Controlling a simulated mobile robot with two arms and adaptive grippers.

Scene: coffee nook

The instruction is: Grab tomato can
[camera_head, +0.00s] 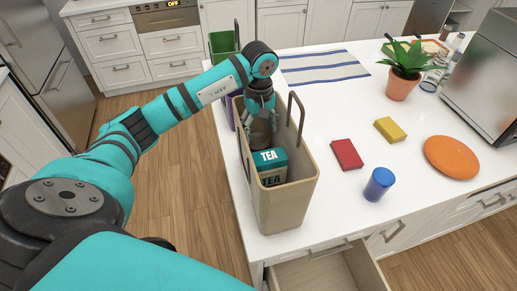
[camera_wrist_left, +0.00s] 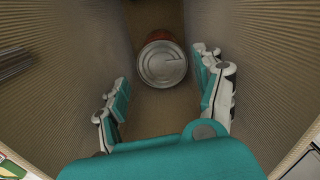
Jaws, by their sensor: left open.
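The tomato can shows in the left wrist view as a can (camera_wrist_left: 162,64) with a silver lid and a thin reddish side, standing at the bottom of a deep tan bin. My left gripper (camera_wrist_left: 160,98) is open, with its two fingers inside the bin and apart from the can, which lies just beyond the fingertips. In the head view the left gripper (camera_head: 262,125) reaches down into the tan bin (camera_head: 284,207) on the counter. The can cannot be made out clearly there. My right gripper is not in view.
A teal tea box (camera_head: 271,160) stands in the bin's near part. The bin has raised handles. To its right are a red box (camera_head: 347,154), a blue can (camera_head: 379,184), a yellow block (camera_head: 390,129) and an orange plate (camera_head: 451,157). An open drawer (camera_head: 328,270) juts out below.

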